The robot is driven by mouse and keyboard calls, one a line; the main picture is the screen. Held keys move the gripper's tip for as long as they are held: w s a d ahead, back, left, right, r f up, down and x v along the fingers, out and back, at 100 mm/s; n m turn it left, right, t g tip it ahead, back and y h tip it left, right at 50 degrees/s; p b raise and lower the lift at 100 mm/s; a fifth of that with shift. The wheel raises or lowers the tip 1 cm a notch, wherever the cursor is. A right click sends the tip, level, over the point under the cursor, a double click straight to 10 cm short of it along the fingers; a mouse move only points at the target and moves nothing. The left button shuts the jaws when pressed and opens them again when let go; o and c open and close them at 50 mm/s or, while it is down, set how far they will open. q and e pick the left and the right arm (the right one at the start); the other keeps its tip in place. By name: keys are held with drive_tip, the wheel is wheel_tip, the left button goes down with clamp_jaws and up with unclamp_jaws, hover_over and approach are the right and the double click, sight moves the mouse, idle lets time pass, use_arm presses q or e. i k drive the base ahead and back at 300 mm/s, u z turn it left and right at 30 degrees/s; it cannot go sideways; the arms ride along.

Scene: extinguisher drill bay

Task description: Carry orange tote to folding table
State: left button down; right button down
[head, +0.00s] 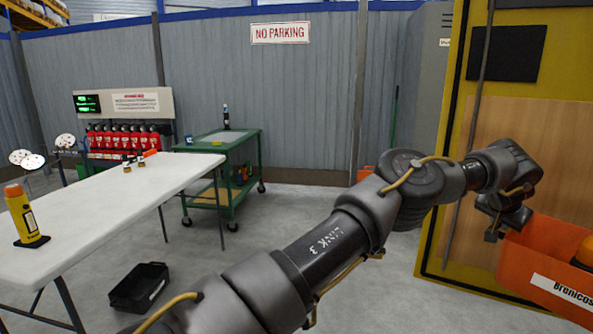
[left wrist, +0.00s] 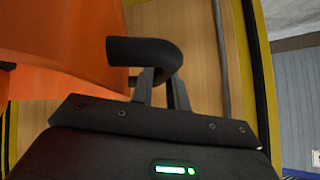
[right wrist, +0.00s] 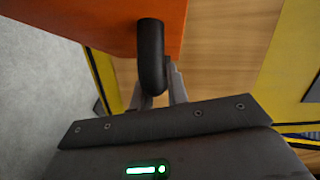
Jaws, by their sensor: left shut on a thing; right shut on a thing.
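The orange tote (head: 522,262) is at the right edge of the head view, partly cut off, with a white label on its side and a yellow object (head: 585,250) inside. My left gripper (head: 497,228) is at the tote's near left end. In the left wrist view, its fingers (left wrist: 162,90) are shut on a black tote handle (left wrist: 140,52). In the right wrist view, my right gripper (right wrist: 162,92) is shut on another black handle (right wrist: 150,55) of the tote (right wrist: 90,22). The right gripper is outside the head view. The white folding table (head: 110,205) stands at the left.
A yellow torch-like object (head: 24,215) and small items stand on the table. A black bin (head: 138,288) lies on the floor beside it. A green cart (head: 222,172) stands farther back. A yellow-framed wooden panel (head: 530,150) rises behind the tote.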

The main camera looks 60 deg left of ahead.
sight(102, 198)
drive_tip(key=u, duration=1.9)
drive_tip(key=i, duration=3.55)
drive_tip(key=u, duration=2)
